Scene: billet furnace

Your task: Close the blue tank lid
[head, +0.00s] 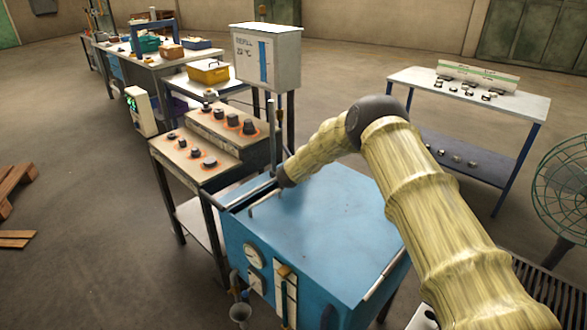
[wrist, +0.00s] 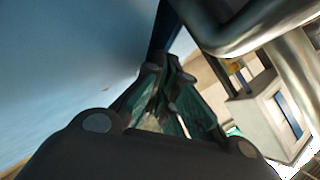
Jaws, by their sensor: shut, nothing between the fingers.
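The blue tank (head: 245,235) stands in the middle of the head view, with gauges and pipes on its front. Its flat blue lid (head: 325,225) covers most of the top. A narrow dark gap shows along the left edge, beside a thin metal bar. I cannot tell whether the lid is fully down. My gripper (head: 283,181) is low over the lid's far left part, mostly hidden by my wrist. In the wrist view my gripper (wrist: 168,76) is shut and empty, beside a blue surface on the left and close to a shiny metal pipe (wrist: 240,30). Contact is unclear.
A stepped bench (head: 190,150) with dark knobs stands left of the tank, and a grey display box (head: 266,60) on a post rises behind it. A white-topped table (head: 415,80) is at the back right. A fan (head: 562,185) stands at the right edge. The left floor is mostly open.

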